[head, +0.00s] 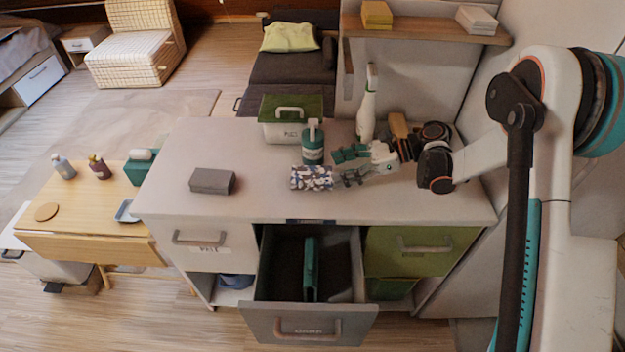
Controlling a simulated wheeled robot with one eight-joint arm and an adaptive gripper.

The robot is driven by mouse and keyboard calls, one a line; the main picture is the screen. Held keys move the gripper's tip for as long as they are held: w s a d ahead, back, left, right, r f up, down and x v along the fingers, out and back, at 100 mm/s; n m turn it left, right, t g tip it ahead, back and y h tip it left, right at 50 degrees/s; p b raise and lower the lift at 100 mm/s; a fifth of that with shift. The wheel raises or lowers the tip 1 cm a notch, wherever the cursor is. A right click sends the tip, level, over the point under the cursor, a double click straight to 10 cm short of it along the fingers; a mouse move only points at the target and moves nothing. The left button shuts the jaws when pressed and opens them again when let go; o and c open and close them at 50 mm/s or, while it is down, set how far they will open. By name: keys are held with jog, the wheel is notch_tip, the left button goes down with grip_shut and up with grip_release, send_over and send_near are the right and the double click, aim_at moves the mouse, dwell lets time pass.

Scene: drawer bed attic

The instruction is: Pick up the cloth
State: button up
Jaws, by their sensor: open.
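The cloth (311,178), white with a dark blue pattern and folded, lies on the grey cabinet top near its front edge. My gripper (342,167) is open and just right of the cloth, with its fingers pointing left towards it. The fingers are close to the cloth's right end. I cannot tell whether they touch it. Nothing shows between the fingers.
A green pump bottle (313,145) stands right behind the cloth, near my fingers. A white spray bottle (367,105) and a green-lidded box (282,132) stand farther back. A grey box (212,181) sits left. The drawer (309,325) below is open, holding a green item (310,268).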

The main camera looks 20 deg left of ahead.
aim_at(320, 173)
jog(key=b+x, duration=0.2)
jog(key=x, duration=0.3)
jog(key=shift+s+d+f, duration=0.1)
jog(key=shift+f, duration=0.05)
jog(key=shift+s+a+f, duration=0.1)
jog(key=shift+a+f, duration=0.05)
jog(key=shift+a, duration=0.3)
jog(key=shift+c, duration=0.3)
jog(key=c, duration=0.7)
